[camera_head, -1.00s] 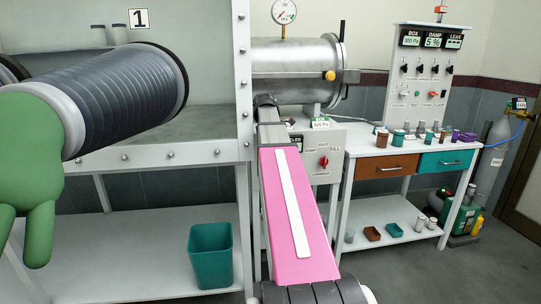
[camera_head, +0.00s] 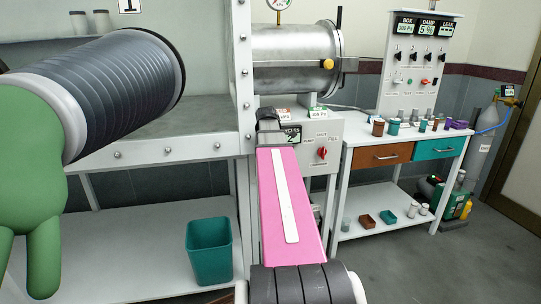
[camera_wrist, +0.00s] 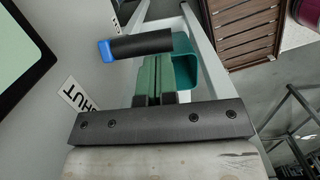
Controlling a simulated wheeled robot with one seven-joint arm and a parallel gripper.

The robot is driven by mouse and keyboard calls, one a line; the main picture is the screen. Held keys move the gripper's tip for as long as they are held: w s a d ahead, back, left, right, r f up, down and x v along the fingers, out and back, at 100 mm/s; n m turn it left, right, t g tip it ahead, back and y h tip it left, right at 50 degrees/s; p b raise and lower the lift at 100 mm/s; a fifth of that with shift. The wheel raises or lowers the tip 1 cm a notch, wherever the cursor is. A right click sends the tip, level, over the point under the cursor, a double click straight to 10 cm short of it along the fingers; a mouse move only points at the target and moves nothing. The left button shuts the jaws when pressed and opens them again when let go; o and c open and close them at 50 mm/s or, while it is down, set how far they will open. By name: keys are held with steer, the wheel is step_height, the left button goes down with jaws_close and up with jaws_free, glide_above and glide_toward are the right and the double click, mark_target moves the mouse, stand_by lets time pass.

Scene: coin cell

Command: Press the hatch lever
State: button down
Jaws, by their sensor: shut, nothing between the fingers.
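In the wrist view a black cylindrical handle with a blue end (camera_wrist: 140,46) crosses in front of a grey panel; I take it for the hatch lever. My gripper (camera_wrist: 153,72) shows there as green fingers with dark pads, shut and empty. Its tips are close to the handle and partly hidden by it; I cannot tell whether they touch it. A label ending in "HUT" (camera_wrist: 78,95) is on the panel to the left. In the head view my pink arm reaches the box below the metal chamber (camera_head: 295,65), and my fingers cannot be made out.
A teal bin (camera_head: 209,252) stands on the shelf at lower left, and shows behind the handle in the wrist view (camera_wrist: 184,70). A bench (camera_head: 350,136) with drawers and small containers is on the right. A green glove (camera_head: 30,150) hangs at left. Floor at lower right is clear.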

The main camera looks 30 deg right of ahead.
steer(key=shift+d+y, duration=0.3)
steer(key=shift+y, duration=0.1)
steer(key=shift+s+d, duration=0.1)
steer(key=shift+d, duration=0.05)
steer(key=shift+s+d+f+y, duration=0.1)
steer(key=shift+d+f+y, duration=0.05)
steer(key=shift+d+y, duration=0.25)
steer(key=shift+s+d+f, duration=0.15)
steer(key=shift+d+f, duration=0.05)
steer(key=shift+d, duration=0.3)
steer(key=s+d+f, duration=0.2)
steer(key=d+f, duration=0.4)
steer(key=f, duration=0.2)
steer(key=shift+d, duration=0.4)
